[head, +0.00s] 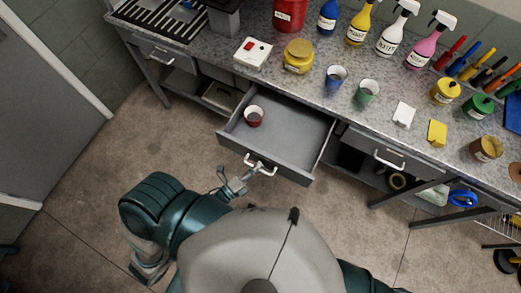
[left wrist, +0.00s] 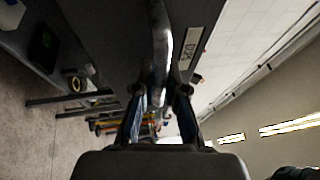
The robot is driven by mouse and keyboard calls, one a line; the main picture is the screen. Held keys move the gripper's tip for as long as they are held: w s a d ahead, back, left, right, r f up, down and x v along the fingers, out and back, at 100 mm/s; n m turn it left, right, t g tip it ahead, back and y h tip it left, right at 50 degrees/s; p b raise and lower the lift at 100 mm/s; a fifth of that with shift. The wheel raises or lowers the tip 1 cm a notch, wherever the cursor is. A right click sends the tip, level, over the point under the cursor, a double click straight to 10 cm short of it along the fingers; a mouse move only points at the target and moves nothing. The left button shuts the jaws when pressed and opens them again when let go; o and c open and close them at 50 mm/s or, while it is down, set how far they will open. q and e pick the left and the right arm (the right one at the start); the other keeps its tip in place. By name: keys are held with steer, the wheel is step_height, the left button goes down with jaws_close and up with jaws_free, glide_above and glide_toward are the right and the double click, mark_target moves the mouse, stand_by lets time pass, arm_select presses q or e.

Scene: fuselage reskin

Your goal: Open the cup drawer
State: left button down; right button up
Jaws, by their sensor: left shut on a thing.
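The cup drawer (head: 283,133) is a grey drawer under the workbench, and it stands pulled out over the floor in the head view. A small dark red cup (head: 254,117) stands inside it, near its left side. My left gripper (head: 247,175) is at the drawer's front, shut on the white bar handle (head: 260,164). In the left wrist view the handle (left wrist: 161,50) runs between the two fingers (left wrist: 158,108), beside the drawer front with a partly readable label (left wrist: 193,47). My right gripper is not in view.
The speckled workbench top (head: 320,100) holds a blue cup (head: 336,77), a green cup (head: 367,91), spray bottles, jars and tools. Another closed drawer (head: 385,156) is to the right. The floor (head: 100,190) left of me is clear.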

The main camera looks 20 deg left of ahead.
arm_select(q)
steer(key=shift+s+d+f, duration=0.15)
steer(key=shift+s+d, duration=0.05)
steer(key=shift+s, duration=0.35)
steer(key=shift+s+d+f, duration=0.15)
steer(key=shift+s, duration=0.4)
steer(key=c, duration=1.2)
jaws_free()
steer(key=shift+w+d, duration=0.1)
steer(key=v, duration=1.1)
steer(key=shift+s+d, duration=0.25)
steer(key=shift+s, duration=0.1)
steer(key=shift+a, duration=0.4)
